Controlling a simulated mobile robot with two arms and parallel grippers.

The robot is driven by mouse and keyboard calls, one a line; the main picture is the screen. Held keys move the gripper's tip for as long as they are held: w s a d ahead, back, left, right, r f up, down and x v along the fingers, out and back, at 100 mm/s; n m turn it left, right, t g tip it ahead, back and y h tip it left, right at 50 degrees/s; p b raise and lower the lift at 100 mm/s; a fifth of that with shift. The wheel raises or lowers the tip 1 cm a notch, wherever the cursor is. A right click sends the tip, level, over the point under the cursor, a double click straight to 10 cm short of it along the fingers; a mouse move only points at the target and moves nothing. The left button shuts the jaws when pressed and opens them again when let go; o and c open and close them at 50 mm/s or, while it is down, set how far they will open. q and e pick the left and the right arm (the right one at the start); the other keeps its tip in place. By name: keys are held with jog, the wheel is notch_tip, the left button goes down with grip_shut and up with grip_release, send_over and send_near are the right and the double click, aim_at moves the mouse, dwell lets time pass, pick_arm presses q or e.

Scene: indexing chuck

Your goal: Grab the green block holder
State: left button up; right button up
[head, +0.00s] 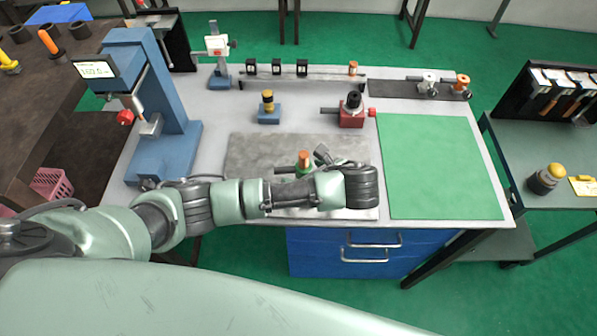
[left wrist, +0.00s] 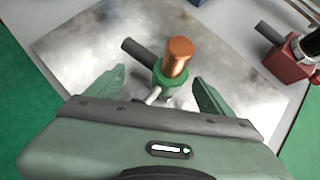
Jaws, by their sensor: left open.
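The green block holder (left wrist: 162,80) stands on the grey metal plate, with a copper-coloured cylinder (left wrist: 178,56) upright on top and a dark rod out of its side. In the head view the green holder (head: 303,169) is partly hidden behind my left arm. My left gripper (left wrist: 158,76) is open, with one green finger on each side of the holder in the left wrist view. Gaps show between the fingers and the holder, and nothing is gripped. The holder's lower part is hidden by the gripper body. My right gripper is not in view.
A red holder (head: 352,118) with a black top stands behind and right; a blue holder (head: 268,116) stands behind and left. A blue press-like stand (head: 165,150) is at the left. The green mat (head: 435,165) is bare. A rail (head: 300,80) runs along the back.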

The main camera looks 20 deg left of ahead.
pick_arm(q)
jog(key=shift+p+x, duration=0.65)
jog(key=shift+x, duration=1.6)
jog(key=shift+w+d, duration=0.15)
grip_shut()
